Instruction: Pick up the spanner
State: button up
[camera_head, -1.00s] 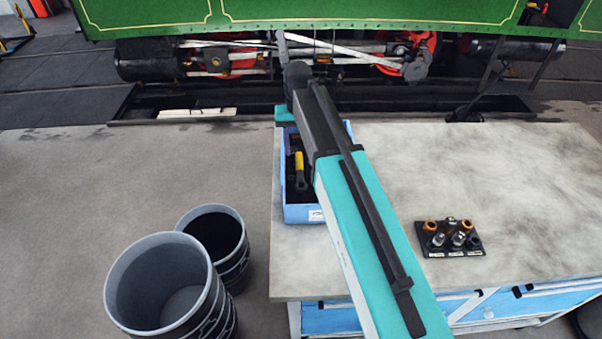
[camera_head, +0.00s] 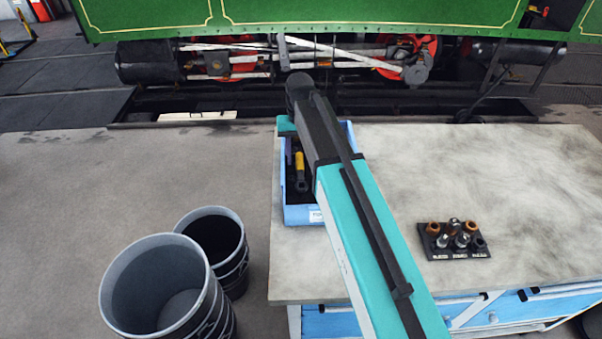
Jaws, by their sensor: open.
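A tool with a yellow handle (camera_head: 300,162) and a dark ring-like lower end lies in a blue tray (camera_head: 302,215) on the workbench; it looks like the spanner. My arm crosses the tray and covers its right part. A teal part of my wrist shows at the tray's far left corner, beyond the yellow handle. My gripper's fingers cannot be made out; the arm hides that area. A narrow purplish shape (camera_head: 288,150) stands at the tray's left side, too small to identify.
The workbench top (camera_head: 520,180) is clear except for a dark holder with several sockets (camera_head: 454,240) at right. Two dark bins (camera_head: 160,290) (camera_head: 215,240) stand on the floor left of the bench. A green steam tram (camera_head: 330,20) stands behind.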

jog(key=shift+f+b, duration=0.55)
jog(key=shift+f, duration=0.65)
grip_shut()
